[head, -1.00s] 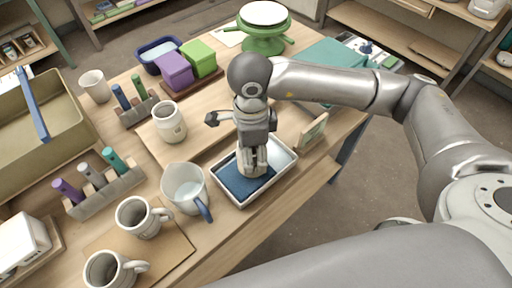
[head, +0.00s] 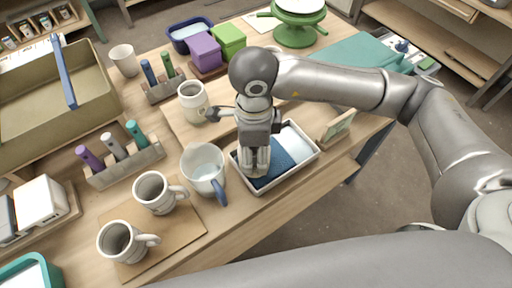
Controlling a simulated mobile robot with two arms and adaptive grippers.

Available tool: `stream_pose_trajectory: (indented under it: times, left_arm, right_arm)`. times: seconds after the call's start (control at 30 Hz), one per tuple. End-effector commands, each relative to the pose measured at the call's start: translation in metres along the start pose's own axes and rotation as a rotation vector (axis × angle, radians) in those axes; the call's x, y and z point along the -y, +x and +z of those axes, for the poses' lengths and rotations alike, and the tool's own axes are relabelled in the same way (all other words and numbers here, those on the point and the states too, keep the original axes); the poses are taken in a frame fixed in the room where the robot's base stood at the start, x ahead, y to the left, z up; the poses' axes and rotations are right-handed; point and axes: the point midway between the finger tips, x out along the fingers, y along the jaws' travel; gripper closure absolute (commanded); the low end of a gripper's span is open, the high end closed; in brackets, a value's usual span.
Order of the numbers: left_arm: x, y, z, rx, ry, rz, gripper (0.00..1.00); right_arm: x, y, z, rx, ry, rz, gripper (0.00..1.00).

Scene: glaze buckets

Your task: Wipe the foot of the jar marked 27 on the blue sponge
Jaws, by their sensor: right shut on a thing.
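My right gripper (head: 256,165) points down over the left part of a white tray (head: 317,152). It is shut on a pale thing, mostly hidden by the fingers, perhaps the jar. I cannot read a 27 on it. The blue sponge (head: 282,156) lies in the tray, dark blue, beside and under the gripper. Whether the held thing touches the sponge is hard to tell. A cream jar (head: 192,104) with a small unreadable mark stands on a board up and left of the gripper. My left gripper is not in view.
Two grey mugs (head: 154,192) (head: 120,242) stand on a board at lower left. A small upright card (head: 336,126) stands right of the tray. A tool rack (head: 125,160) is further left.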

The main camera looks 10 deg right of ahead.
Motion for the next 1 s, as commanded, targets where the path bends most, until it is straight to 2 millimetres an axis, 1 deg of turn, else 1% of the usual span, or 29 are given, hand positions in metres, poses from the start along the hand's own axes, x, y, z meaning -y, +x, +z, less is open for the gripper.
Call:
stream_pose_trajectory:
  times: [0.07,0.7,0.8,1.0]
  left_arm:
    - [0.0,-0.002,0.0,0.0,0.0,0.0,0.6]
    - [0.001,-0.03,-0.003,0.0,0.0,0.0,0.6]
    - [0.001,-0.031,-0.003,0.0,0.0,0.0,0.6]
    - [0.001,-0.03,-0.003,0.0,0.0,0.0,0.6]
  right_arm:
    - [0.0,-0.004,0.001,0.002,-0.001,-0.002,0.71]
    - [0.001,-0.066,0.0,0.001,0.0,-0.003,0.71]
    - [0.001,-0.071,0.0,0.001,0.0,-0.003,0.71]
    - [0.0,-0.071,0.0,0.001,-0.001,-0.001,0.71]
